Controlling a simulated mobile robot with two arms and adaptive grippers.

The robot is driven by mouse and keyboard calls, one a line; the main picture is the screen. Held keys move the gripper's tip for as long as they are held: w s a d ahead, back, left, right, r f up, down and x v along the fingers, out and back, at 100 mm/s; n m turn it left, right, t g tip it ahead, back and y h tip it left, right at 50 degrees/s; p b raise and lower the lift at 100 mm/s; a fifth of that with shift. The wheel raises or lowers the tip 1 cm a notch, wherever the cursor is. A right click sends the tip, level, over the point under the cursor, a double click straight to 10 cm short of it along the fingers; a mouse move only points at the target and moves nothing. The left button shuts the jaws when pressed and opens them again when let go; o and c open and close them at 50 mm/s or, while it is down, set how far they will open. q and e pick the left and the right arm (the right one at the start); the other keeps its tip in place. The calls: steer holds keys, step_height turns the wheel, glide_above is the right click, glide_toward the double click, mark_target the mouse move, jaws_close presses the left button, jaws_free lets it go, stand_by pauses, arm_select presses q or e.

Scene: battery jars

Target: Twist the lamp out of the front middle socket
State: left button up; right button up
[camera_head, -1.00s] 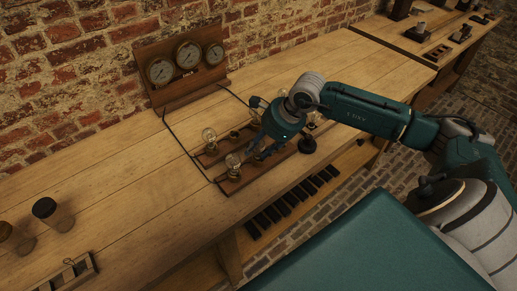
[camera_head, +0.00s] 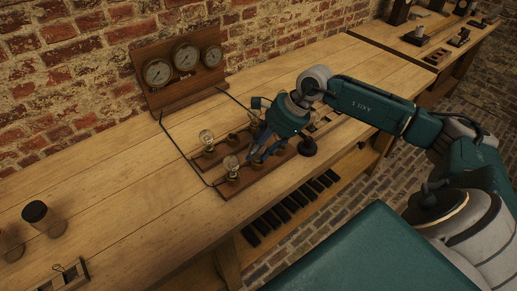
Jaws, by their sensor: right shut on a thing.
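The lamp board (camera_head: 230,192) lies on the wooden bench and carries two rows of sockets. One glass lamp (camera_head: 231,164) stands in the front left socket, and another lamp (camera_head: 206,138) stands in the back left socket. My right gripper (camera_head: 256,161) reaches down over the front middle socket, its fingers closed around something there. The lamp and socket between the fingers are mostly hidden by the gripper, so I cannot tell whether the lamp is seated. The right end of the board is partly covered by my arm. My left gripper is out of view.
A wooden panel with three gauges (camera_head: 186,57) stands behind the board, with dark cables running to it. A black round-based knob (camera_head: 307,147) is just right of the gripper. A dark-topped jar (camera_head: 36,212) stands at left. The bench between is clear.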

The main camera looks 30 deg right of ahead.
steer(key=shift+w+f+n+b, duration=0.1)
steer(key=shift+n+b, duration=0.3)
steer(key=n+g+y+b, duration=0.1)
steer(key=n+g, duration=0.1)
steer(key=n, duration=0.1)
steer(key=shift+w+b, duration=0.1)
steer(key=shift+b, duration=0.25)
steer(key=shift+d+n+g+b, duration=0.1)
steer(key=shift+n+g+b, duration=0.4)
steer(key=shift+n, duration=0.7)
steer(key=n+g+b, duration=0.1)
steer(key=n+b, duration=0.1)
steer(key=n, duration=0.1)
steer(key=shift+w+g, duration=0.1)
steer(key=shift+g, duration=0.3)
steer(key=shift+n, duration=0.5)
steer(key=shift+n+g+b, duration=0.35)
steer(key=shift+n+g, duration=0.05)
steer(key=shift+n, duration=0.1)
